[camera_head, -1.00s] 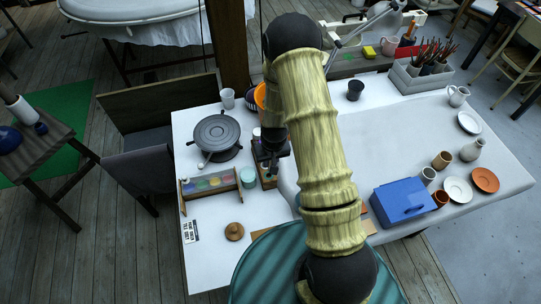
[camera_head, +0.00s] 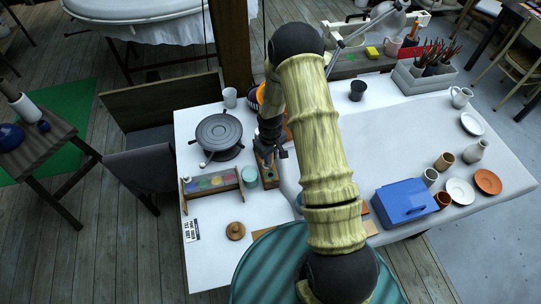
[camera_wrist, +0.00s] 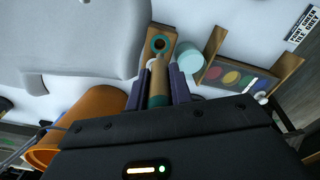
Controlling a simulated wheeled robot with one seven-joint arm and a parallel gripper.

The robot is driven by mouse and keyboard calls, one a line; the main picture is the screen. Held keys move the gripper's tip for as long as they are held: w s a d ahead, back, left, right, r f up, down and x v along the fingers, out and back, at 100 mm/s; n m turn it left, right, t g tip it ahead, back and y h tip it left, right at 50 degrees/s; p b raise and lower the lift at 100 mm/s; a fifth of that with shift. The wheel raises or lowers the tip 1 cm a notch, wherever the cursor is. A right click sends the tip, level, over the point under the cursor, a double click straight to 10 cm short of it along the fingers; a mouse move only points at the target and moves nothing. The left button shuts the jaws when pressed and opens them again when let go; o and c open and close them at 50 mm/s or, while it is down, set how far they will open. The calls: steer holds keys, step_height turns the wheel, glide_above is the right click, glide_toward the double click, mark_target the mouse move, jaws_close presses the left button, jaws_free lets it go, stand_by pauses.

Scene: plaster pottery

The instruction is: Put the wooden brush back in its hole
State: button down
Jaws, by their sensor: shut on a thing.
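My gripper (camera_wrist: 159,88) is shut on the wooden brush (camera_wrist: 158,82), seen in the wrist view as a tan and green shaft between the dark fingers. The brush points toward a wooden block (camera_wrist: 170,32) with a round dark hole ringed in green. The brush's far tip appears just short of the hole in the picture; I cannot tell the gap in depth. In the head view my gripper (camera_head: 270,153) is above the block (camera_head: 269,180), left of my arm; the brush cannot be made out there.
A teal cup (camera_head: 250,177) and a paint-palette rack (camera_head: 212,183) stand close left of the block. An orange container (camera_wrist: 97,110) is near the gripper in the wrist view. A grey banding wheel (camera_head: 218,132) sits behind. A blue box (camera_head: 404,202) is at right.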

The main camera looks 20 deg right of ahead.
mark_target(271, 162)
steer(key=shift+f, duration=0.1)
steer(key=shift+f+b, duration=1.15)
steer(key=shift+f, duration=0.65)
steer(key=shift+f+b, duration=1.8)
steer(key=shift+f, duration=0.5)
steer(key=shift+f+b, duration=0.3)
steer(key=shift+f, duration=0.1)
steer(key=c, duration=1.2)
jaws_free()
steer(key=shift+o, duration=0.2)
steer(key=shift+r, duration=0.1)
step_height(271, 162, up, 17)
steer(key=b, duration=0.3)
steer(key=shift+r, duration=0.1)
